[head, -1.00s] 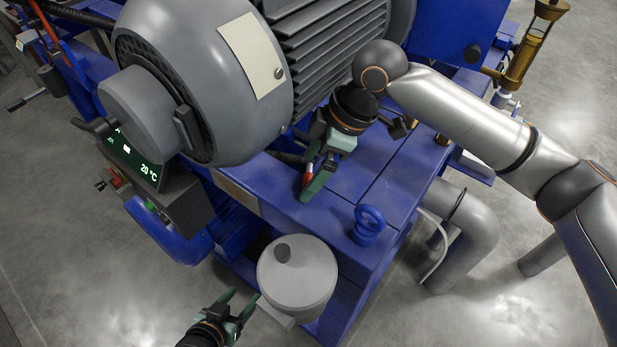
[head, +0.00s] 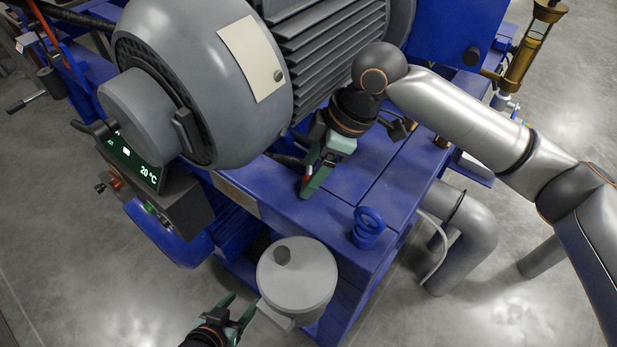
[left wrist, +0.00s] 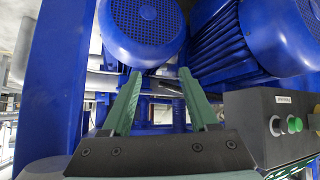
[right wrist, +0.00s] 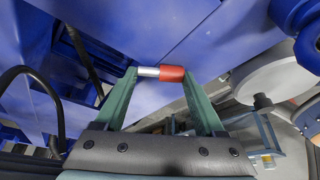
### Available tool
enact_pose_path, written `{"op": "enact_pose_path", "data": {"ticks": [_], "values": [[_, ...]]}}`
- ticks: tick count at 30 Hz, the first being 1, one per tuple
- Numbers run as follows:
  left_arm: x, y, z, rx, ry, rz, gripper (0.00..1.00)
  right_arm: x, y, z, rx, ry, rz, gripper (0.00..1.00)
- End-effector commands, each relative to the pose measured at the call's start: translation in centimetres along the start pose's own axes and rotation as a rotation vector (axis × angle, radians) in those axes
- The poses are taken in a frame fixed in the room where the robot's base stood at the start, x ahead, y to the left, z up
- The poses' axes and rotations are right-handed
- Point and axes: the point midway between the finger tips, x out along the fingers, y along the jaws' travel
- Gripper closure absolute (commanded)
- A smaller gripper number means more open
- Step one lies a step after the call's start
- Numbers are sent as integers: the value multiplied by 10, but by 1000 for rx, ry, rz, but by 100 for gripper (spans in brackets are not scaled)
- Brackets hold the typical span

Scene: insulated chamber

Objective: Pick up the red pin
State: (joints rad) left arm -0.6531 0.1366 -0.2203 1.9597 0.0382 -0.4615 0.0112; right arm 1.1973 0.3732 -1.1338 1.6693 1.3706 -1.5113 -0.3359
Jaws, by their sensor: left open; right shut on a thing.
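The red pin (right wrist: 172,73) has a red body and a silver end. In the right wrist view it lies crosswise between the fingertips of my right gripper (right wrist: 160,75), which is shut on it. In the head view the right gripper (head: 307,182) is over the blue deck beside the grey motor, and only a small red bit of the pin (head: 306,179) shows. I cannot tell whether the pin touches the deck. My left gripper (head: 239,305) is open and empty, low beside the grey round canister; its fingers also show in the left wrist view (left wrist: 158,90).
The grey motor (head: 200,50) stands close behind my right gripper. A blue lifting eye (head: 368,225) rises from the deck (head: 330,212) to its right. The grey canister (head: 297,275) stands in front. A display box (head: 165,185) is at the left.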

Motion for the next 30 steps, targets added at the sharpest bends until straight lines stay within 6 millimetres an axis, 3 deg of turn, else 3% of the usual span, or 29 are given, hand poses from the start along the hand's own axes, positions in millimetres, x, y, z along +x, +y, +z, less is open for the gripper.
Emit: {"op": "enact_pose_path", "data": {"ticks": [14, 22, 30], "values": [[-15, -4, -12, 0, 4, -14, 40, -10, 0, -4, 1, 1, 0, 82], [-33, -16, -11, -6, -7, -44, 40, -29, 0, 45, 7, -2, -1, 82], [-49, -13, -30, -8, -3, -43, 40, -51, 0, 98, 7, -2, -2, 82]]}}
